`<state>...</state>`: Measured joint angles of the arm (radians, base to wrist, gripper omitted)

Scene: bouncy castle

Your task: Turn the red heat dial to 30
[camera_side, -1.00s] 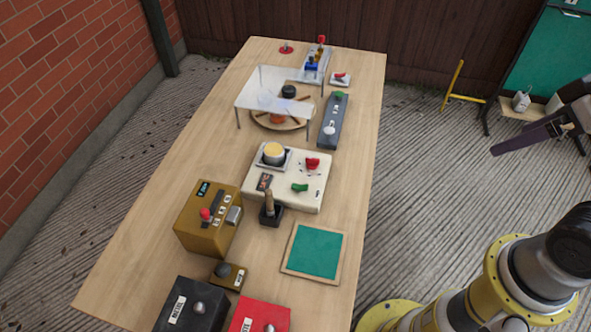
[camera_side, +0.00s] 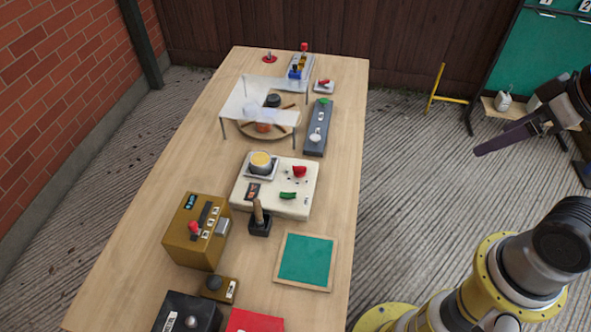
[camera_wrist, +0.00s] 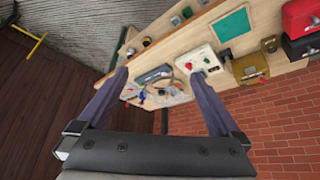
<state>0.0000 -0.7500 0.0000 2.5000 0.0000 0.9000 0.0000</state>
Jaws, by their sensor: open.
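The red heat dial (camera_side: 300,171) sits on the right part of a cream box (camera_side: 243,191) on the wooden table, with small marks around it. I cannot read its setting. A green knob (camera_side: 288,196) is on the same box, in front of the red dial. My gripper (camera_side: 487,147) is at the right, raised off the table and well apart from the dial. In the wrist view my gripper (camera_wrist: 160,82) has its two purple fingers spread with nothing held between them, and the cream box (camera_wrist: 193,62) lies far beyond them.
A yellow pan-like piece (camera_side: 261,160) stands on the cream box's back left. A black holder with a wooden handle (camera_side: 259,221) stands close in front. A brown box (camera_side: 190,245), a green-topped panel (camera_side: 305,260) and a clear raised cover (camera_side: 255,95) surround it. Open floor lies right of the table.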

